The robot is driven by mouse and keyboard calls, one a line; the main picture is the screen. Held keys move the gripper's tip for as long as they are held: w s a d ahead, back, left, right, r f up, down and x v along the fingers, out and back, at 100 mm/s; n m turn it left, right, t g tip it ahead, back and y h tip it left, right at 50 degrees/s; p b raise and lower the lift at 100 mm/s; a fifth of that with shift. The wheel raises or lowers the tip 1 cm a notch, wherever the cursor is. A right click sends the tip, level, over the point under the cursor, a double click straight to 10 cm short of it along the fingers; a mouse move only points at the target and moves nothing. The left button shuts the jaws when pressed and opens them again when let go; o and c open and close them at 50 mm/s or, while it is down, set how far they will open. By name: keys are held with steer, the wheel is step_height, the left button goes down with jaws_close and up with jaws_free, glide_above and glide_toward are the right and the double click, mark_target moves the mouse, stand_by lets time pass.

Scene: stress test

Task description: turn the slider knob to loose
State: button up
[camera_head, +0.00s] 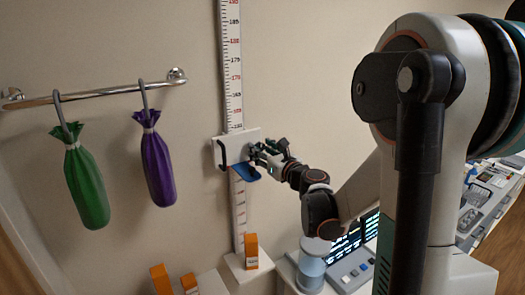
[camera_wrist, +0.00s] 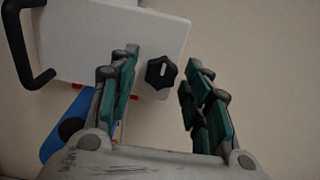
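The slider (camera_head: 240,146) is a white block on a vertical measuring scale (camera_head: 232,70) on the wall, with a black handle on its left side. In the wrist view the slider (camera_wrist: 110,35) fills the upper left, with its black handle (camera_wrist: 22,50) at the left. The black knob (camera_wrist: 160,72), with a white mark, sits at the block's lower right. My gripper (camera_wrist: 158,90) is open, with its green-padded fingers on either side of the knob and no clear contact. In the head view my gripper (camera_head: 265,152) is at the slider's right side and hides the knob.
A blue piece (camera_head: 246,172) is under the slider. Green (camera_head: 86,185) and purple (camera_head: 157,168) bags hang from a rail (camera_head: 100,93) at left. Orange boxes (camera_head: 251,250) stand below. A clear cylinder (camera_head: 312,268) and a console (camera_head: 355,268) are at lower right.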

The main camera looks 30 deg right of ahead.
steer(key=c, duration=0.8)
steer(key=shift+n, duration=0.3)
steer(key=n+b, duration=0.2)
steer(key=n, duration=0.1)
steer(key=shift+d+f+n+b, duration=0.1)
steer(key=shift+n+b, duration=0.2)
steer(key=shift+b, duration=0.1)
steer(key=n+b, duration=0.2)
steer(key=n, duration=0.2)
steer(key=shift+n, duration=0.3)
steer(key=n+b, duration=0.1)
steer(key=n, duration=0.3)
steer(key=shift+d, duration=0.15)
steer(key=shift+r+n+b, duration=0.15)
steer(key=shift+n+b, duration=0.25)
steer(key=shift+n, duration=0.85)
steer(key=shift+r+n+b, duration=0.15)
steer(key=shift+n+b, duration=0.25)
steer(key=shift+n, duration=0.85)
